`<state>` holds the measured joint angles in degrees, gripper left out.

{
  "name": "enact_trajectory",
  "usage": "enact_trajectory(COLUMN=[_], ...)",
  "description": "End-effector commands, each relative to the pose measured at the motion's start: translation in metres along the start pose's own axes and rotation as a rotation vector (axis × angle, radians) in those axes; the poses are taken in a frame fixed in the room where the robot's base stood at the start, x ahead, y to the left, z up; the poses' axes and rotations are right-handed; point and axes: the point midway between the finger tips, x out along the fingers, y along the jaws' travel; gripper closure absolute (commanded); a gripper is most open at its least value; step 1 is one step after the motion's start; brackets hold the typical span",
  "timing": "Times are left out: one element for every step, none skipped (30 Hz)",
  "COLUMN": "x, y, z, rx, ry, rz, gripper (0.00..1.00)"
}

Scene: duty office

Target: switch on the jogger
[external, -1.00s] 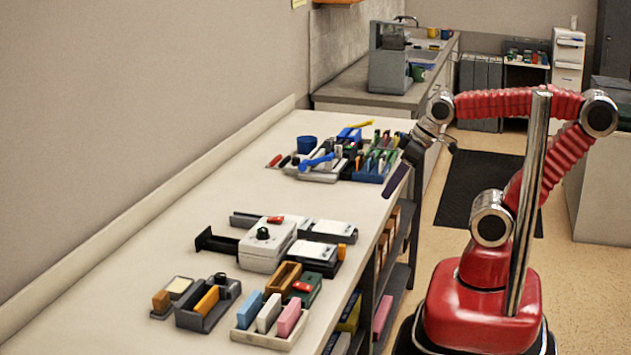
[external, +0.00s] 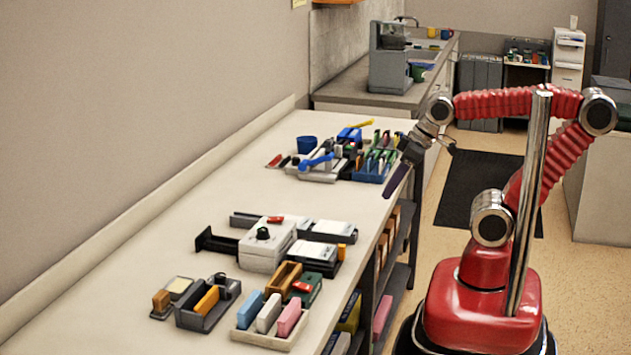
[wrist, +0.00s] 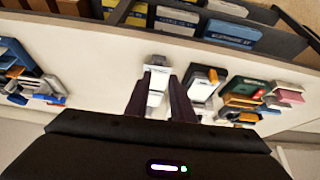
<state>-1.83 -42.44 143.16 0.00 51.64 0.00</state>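My gripper (external: 396,182) hangs near the bench's front edge, beyond and to the right of the box, touching nothing. In the wrist view its two dark purple fingers (wrist: 160,105) stand apart with nothing held. A white item shows behind the gap; I cannot tell whether it is part of the jogger.
Two black units with white tops (external: 318,252) sit right of the box. Erasers in a tray (external: 248,334) and a wooden box (external: 285,276) are nearer. Pen racks (external: 370,174) stand at the far end.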

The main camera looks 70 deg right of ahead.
Motion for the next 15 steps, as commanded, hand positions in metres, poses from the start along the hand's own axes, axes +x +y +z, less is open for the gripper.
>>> enact_trajectory(x=[0.004,0.007,0.011,0.013,0.015,0.018,0.019,0.021,0.022,0.024,0.025,0.026,0.027,0.028,0.029], y=[-0.006,-0.009,-0.014,-0.019,-0.023,-0.03,-0.035,-0.04,-0.046,-0.051,-0.056,-0.063,-0.068,-0.073,-0.08], z=[0.001,0.002,0.003,0.003,0.002,0.0,-0.002,-0.004,-0.008,-0.01,-0.013,-0.016,-0.019,-0.021,-0.025], rx=[-0.018,-0.029,-0.046,-0.059,-0.074,-0.093,-0.108,-0.123,-0.143,-0.157,-0.172,-0.19,-0.204,-0.217,-0.232], ry=[-0.015,-0.024,-0.039,-0.049,-0.059,-0.07,-0.077,-0.084,-0.092,-0.098,-0.104,-0.112,-0.118,-0.125,-0.132], rz=[-0.009,-0.015,-0.023,-0.029,-0.036,-0.045,-0.051,-0.057,-0.064,-0.069,-0.075,-0.081,-0.085,-0.09,-0.095], gripper=[0.82,0.84,0.87,0.89,0.91,0.94,0.96,0.98,1.0,1.0,1.0,1.0,1.0,1.0,1.0])
